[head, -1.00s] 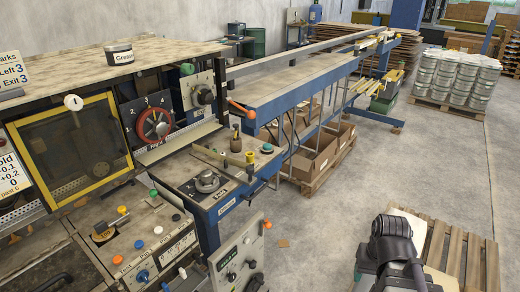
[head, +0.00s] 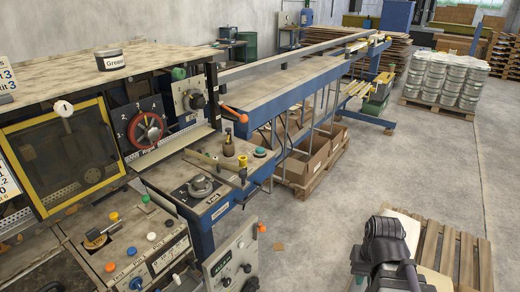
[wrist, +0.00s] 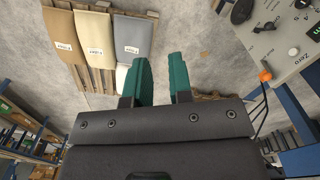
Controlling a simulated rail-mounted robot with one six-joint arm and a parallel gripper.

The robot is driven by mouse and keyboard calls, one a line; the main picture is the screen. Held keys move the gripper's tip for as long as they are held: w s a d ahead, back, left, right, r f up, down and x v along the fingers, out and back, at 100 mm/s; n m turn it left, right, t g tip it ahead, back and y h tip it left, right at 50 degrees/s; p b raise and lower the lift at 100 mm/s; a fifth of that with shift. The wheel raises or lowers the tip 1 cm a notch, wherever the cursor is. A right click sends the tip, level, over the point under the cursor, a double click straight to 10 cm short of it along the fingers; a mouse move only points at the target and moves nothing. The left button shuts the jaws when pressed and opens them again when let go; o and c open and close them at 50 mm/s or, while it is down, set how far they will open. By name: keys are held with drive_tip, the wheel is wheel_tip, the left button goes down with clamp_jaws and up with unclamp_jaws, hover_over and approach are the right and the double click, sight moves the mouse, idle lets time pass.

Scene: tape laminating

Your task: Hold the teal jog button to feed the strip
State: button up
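The teal jog button (head: 260,152) is a small round cap on the far right corner of the machine's side table (head: 222,204). Nothing covers it in the head view, and I cannot make it out in the wrist view. My gripper (wrist: 161,64) shows in the wrist view as two teal fingers standing apart, with nothing between them. It is open and empty over the floor, well away from the button. In the head view part of my arm (head: 385,240) is at the lower right, and the fingers cannot be made out there.
An orange-tipped lever (head: 235,114), a brass-coloured post (head: 228,145) and a dark round knob (head: 201,185) are near the button. A control panel (head: 232,262) hangs in front. A pallet (head: 450,255) stands at the right. Open floor (head: 310,225) lies between machine and arm.

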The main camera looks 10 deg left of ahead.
clamp_jaws()
idle(1.1)
